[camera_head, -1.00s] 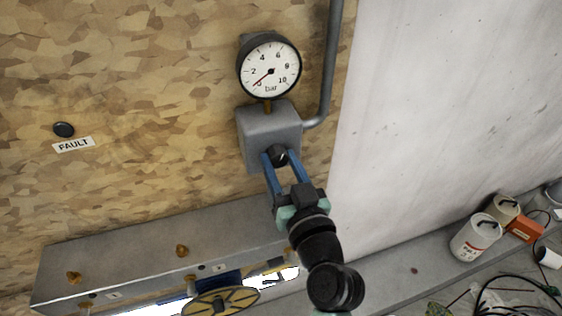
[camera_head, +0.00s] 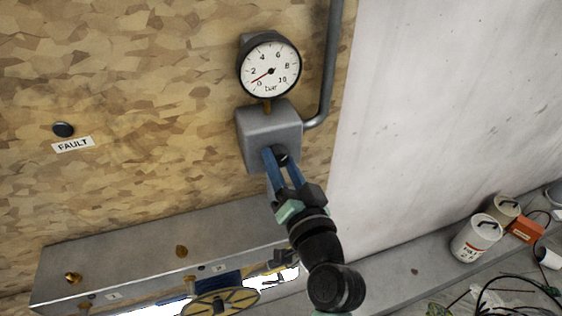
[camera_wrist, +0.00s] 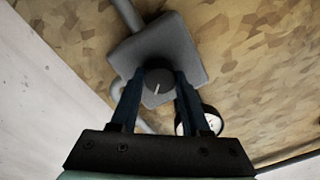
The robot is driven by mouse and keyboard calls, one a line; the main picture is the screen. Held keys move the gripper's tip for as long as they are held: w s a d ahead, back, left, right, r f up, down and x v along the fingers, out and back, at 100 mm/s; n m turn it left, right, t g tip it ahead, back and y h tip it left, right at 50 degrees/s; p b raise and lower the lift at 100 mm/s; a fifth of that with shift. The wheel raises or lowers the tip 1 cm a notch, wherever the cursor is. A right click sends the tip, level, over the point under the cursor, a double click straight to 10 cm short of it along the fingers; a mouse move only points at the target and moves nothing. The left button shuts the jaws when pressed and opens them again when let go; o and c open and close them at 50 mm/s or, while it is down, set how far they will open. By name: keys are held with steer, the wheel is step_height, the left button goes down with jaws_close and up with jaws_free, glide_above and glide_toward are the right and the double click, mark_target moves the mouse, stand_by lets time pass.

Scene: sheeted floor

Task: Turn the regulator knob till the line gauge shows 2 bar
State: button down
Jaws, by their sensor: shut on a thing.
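The line gauge (camera_head: 269,66) is a round white dial marked 0 to 10 bar, mounted above a grey regulator box (camera_head: 268,130). Its red needle points to the lower left, between 0 and 2. The black regulator knob (camera_head: 281,157) is on the box's lower front; in the wrist view the knob (camera_wrist: 158,80) shows a pale mark line pointing down. My gripper (camera_head: 277,157) has its blue fingers on either side of the knob and is shut on it. In the wrist view the gauge (camera_wrist: 207,122) is partly hidden behind a finger.
A grey pipe (camera_head: 329,70) runs up from the box's right side. A black button (camera_head: 63,129) above a FAULT label (camera_head: 73,145) is at left. Below is a grey ledge (camera_head: 150,265) with brass fittings and a yellow wheel (camera_head: 220,301). Cans (camera_head: 476,238) stand at right.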

steer(key=m, duration=0.4)
steer(key=shift+m+p, duration=0.3)
steer(key=shift+p, duration=0.1)
stand_by(0.4)
steer(key=shift+c, duration=1.9)
jaws_free()
steer(key=shift+s+d+f, duration=0.1)
steer(key=shift+s+d, duration=0.1)
steer(key=shift+s, duration=0.25)
steer(key=b+v, duration=0.4)
steer(key=v, duration=0.8)
steer(key=shift+b, duration=0.35)
